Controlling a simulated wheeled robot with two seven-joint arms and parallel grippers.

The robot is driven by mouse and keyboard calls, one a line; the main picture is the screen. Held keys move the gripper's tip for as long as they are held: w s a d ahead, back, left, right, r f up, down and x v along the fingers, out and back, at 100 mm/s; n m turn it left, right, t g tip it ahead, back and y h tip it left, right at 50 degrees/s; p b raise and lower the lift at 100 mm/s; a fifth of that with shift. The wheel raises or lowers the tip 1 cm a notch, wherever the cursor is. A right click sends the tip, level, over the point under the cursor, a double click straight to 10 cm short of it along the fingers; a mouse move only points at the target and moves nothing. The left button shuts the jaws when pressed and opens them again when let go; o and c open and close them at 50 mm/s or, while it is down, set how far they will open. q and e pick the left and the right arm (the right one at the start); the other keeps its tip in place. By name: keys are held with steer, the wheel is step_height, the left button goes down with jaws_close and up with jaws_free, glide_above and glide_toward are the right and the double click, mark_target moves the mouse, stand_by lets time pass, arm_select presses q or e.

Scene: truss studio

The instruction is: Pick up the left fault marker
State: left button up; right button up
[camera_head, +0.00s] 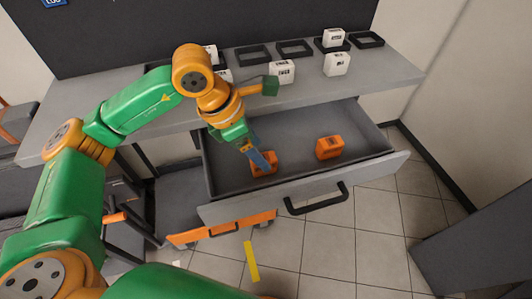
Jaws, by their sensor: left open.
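The left fault marker (271,157) looks like the orange block in the left half of the open grey drawer (222,177). My left gripper (259,160) reaches down into the drawer, with its blue fingers at this block, and is open. The fingers cover part of the block, and I cannot tell whether they touch it. A second orange block (329,147) with a dark mark lies to the right in the drawer, apart from the gripper. My right gripper is not in view.
The drawer's front panel with a black handle (316,200) stands out over the tiled floor. The grey desk top (400,80) above holds white labelled cubes (282,72) and black square frames (294,48). A dark grey object (480,245) stands at right.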

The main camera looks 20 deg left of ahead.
mark_target(270, 157)
arm_select(q)
steer(key=x, duration=0.3)
steer(key=shift+s+f, duration=0.2)
steer(key=shift+f, duration=0.05)
steer(key=shift+w+f, duration=0.1)
steer(key=shift+w, duration=0.15)
steer(key=shift+s, duration=0.2)
steer(key=c, duration=1.1)
jaws_close()
steer(key=shift+w, duration=0.1)
